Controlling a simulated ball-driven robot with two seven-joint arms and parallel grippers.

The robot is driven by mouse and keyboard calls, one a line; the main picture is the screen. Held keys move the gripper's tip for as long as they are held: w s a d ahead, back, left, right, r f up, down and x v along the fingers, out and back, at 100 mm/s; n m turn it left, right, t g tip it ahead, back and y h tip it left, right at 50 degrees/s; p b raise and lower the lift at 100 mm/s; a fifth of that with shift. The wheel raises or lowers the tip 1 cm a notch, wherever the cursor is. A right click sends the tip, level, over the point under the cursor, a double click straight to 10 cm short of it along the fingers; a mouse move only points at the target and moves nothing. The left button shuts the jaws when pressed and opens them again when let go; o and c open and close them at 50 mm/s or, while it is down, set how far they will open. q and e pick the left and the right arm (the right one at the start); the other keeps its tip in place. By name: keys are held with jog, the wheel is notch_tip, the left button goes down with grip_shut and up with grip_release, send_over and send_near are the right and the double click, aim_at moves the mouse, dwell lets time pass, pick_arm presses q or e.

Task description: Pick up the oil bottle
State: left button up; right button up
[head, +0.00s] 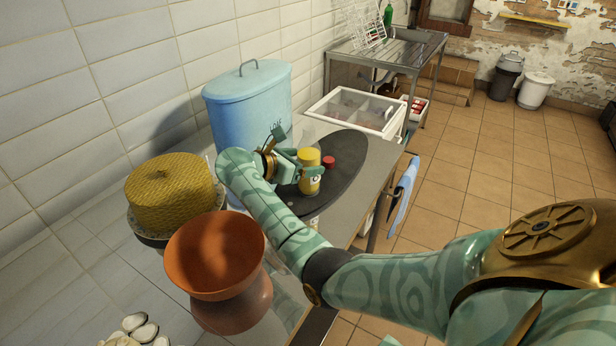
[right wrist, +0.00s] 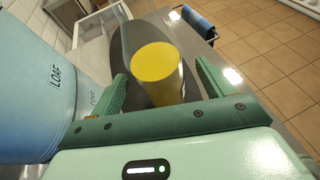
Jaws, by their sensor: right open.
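The bottle's lower part is hidden in the right wrist view. My left gripper is not in view.
A small red-topped item (head: 329,162) sits just right of the bottle. A blue lidded bin (head: 248,110) stands close behind my gripper. An orange bowl (head: 215,255) and a yellow woven cover (head: 172,190) are to the left. The counter edge lies to the right.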

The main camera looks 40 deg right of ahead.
jog(key=x, duration=0.3)
jog(key=shift+w+f, duration=0.15)
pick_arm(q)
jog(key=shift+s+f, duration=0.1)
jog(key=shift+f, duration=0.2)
pick_arm(e)
jog(key=c, duration=1.3)
